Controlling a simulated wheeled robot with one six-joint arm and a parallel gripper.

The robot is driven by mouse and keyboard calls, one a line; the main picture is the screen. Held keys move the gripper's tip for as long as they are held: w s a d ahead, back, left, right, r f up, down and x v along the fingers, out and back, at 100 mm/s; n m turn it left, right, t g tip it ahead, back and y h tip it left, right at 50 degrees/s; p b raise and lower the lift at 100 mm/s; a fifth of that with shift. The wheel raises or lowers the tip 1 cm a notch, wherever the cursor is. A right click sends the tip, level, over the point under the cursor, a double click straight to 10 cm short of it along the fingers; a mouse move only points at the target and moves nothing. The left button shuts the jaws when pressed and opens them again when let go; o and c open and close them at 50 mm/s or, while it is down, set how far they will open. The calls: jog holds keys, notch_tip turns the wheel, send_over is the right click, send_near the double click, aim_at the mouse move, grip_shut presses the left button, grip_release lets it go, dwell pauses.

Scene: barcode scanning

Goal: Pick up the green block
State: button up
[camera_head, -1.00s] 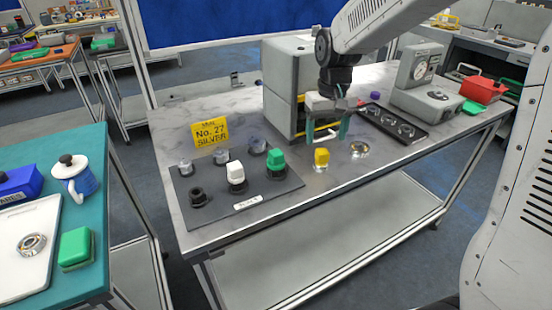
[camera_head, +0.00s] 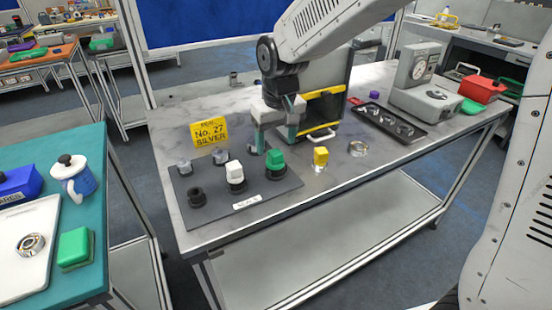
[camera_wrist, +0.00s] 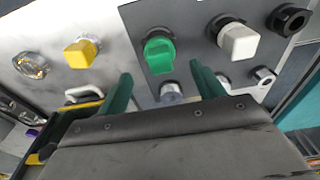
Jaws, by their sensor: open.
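The green block (camera_head: 275,159) sits on a dark round holder at the right side of the grey board (camera_head: 221,207) on the table. In the wrist view the green block (camera_wrist: 159,54) lies ahead of and between my finger tips. My gripper (camera_head: 275,146) is open and empty, above and just behind the block. Its two green fingers also show in the wrist view (camera_wrist: 161,78), apart and not touching the block.
A white block (camera_head: 234,170) stands left of the green one, and a yellow block (camera_head: 321,157) right of it. A metal ring (camera_head: 358,148) lies farther right. A yellow sign (camera_head: 209,132) stands behind the board. A grey box with a yellow-framed front (camera_head: 326,104) stands behind right.

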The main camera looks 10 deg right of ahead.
aim_at(275, 152)
jog(key=f, duration=0.4)
jog(key=shift+w+a+f, duration=0.1)
jog(key=shift+w+f, duration=0.1)
jog(key=shift+f, duration=0.2)
jog(key=c, duration=1)
jog(key=shift+r, duration=0.1)
jog(key=shift+c, duration=0.2)
